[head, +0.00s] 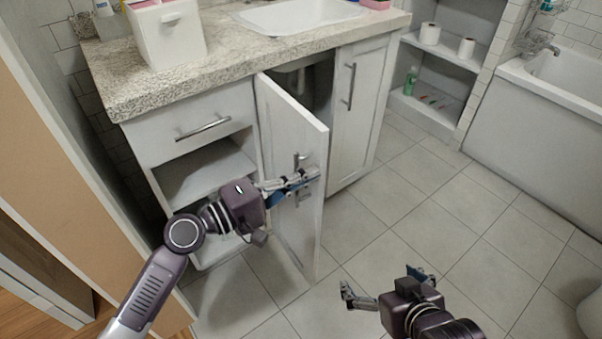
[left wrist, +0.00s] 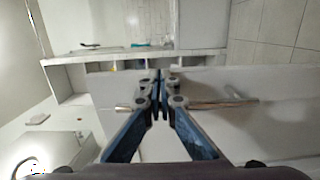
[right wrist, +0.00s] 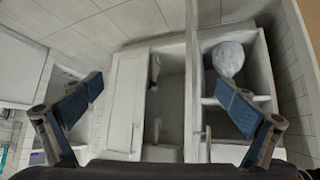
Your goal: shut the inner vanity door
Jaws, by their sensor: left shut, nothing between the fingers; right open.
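The inner vanity door (head: 283,125) is the white panel standing swung open from the cabinet front, beside the drawer and open shelves. Its bar handle (head: 301,165) is partly hidden behind my left gripper (head: 305,178). The left gripper is shut and empty, its fingertips across the door face near the handle; I cannot tell whether they touch. In the left wrist view the shut fingertips (left wrist: 160,76) are in front of the door panel with its handle (left wrist: 218,103). My right gripper (head: 385,285) is open and empty, low over the floor, away from the door; its spread fingers (right wrist: 160,103) frame the vanity.
The other vanity door (head: 362,100) is closed, right of the opening. The drawer (head: 190,122) above the open shelf (head: 205,172) is shut. A white box (head: 168,35) stands on the stone counter (head: 250,50). The tiled floor (head: 400,210) is clear; a bathtub (head: 540,110) is at right.

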